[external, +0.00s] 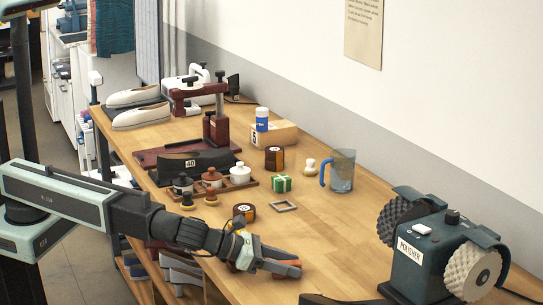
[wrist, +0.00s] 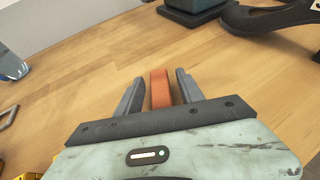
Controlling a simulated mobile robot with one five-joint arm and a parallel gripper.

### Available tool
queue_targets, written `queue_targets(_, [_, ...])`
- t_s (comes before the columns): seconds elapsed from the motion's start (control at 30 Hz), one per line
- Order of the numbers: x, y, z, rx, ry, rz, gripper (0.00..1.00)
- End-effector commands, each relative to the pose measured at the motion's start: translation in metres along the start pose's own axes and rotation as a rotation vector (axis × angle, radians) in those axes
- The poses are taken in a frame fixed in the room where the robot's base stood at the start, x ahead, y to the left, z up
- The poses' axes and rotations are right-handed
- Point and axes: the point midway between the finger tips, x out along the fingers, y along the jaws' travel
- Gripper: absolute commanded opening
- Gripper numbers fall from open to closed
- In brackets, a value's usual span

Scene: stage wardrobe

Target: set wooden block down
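A reddish-orange wooden block (wrist: 160,88) stands between the two grey fingers of my gripper (wrist: 160,92) in the wrist view. A narrow strip of table shows on each side of it, so the fingers are around it but look apart from it. In the external view my gripper (external: 284,266) is low over the front of the wooden table (external: 335,240), with a little orange of the block showing between the fingers. The block's underside is hidden, so I cannot tell whether it touches the table.
A dark polisher (external: 425,255) with two brush wheels stands to the right. Bare table lies between gripper and polisher.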

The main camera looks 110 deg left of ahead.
Motion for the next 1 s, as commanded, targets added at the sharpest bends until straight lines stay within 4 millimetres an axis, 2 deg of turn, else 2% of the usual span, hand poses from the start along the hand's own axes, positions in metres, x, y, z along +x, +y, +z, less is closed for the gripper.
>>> queue_targets(0.17, [-0.003, 0.000, 0.006, 0.000, 0.000, 0.000, 0.45])
queue_targets(0.27, [-0.023, 0.001, 0.005, 0.001, 0.000, -0.002, 0.45])
queue_targets(0.5, [-0.085, 0.002, 0.006, 0.001, 0.000, -0.003, 0.45])
queue_targets(0.63, [-0.108, 0.001, 0.005, 0.001, 0.000, -0.001, 0.45])
queue_targets(0.8, [-0.121, 0.000, 0.004, 0.000, 0.000, -0.001, 0.45])
queue_targets(1.0, [-0.121, 0.000, 0.003, 0.000, 0.000, 0.000, 0.45])
